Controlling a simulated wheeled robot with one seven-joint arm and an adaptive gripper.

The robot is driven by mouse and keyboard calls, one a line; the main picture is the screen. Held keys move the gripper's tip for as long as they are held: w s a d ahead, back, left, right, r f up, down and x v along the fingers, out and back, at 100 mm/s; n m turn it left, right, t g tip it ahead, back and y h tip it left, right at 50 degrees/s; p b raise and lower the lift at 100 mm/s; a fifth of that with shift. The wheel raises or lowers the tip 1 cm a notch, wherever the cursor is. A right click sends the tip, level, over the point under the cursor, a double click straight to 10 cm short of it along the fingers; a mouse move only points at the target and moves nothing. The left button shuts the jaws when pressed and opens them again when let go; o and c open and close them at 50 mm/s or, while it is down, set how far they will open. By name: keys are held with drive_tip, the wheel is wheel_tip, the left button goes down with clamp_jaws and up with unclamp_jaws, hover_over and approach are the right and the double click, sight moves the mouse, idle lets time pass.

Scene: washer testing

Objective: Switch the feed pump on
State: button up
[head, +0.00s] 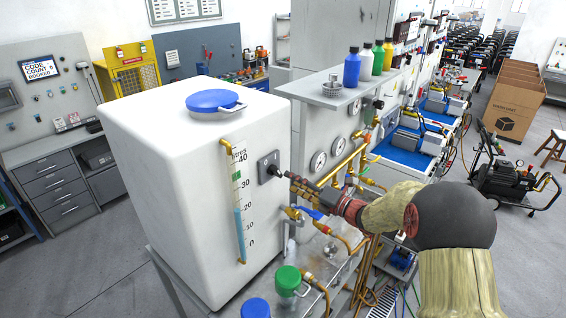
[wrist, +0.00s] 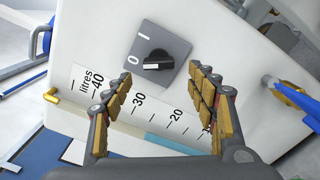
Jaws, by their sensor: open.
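The switch is a grey plate (head: 266,164) on the side of the white tank (head: 165,165). In the wrist view its black rotary knob (wrist: 158,60) sits on the plate (wrist: 172,42), with marks 0 and I. A white line on the knob appears to point towards the 0. My gripper (head: 288,178) is close in front of the switch in the head view. In the wrist view my gripper (wrist: 156,84) is open and empty, its padded fingers on either side of the knob's line, apart from it. Contact is not visible.
The level gauge (head: 239,205) with a litre scale runs beside the switch. A blue-handled valve (head: 312,212) and brass pipes are below and right of my gripper. A grey shelf (head: 335,88) with bottles stands behind. A green-capped container (head: 288,280) is below.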

sight(280, 175)
drive_tip(key=p+x, duration=0.2)
drive_tip(key=x, duration=0.5)
drive_tip(key=shift+w+a, duration=0.1)
drive_tip(key=shift+a, duration=0.2)
drive_tip(key=shift+c, duration=0.3)
drive_tip(key=c, duration=1.1)
drive_tip(key=shift+c, duration=0.2)
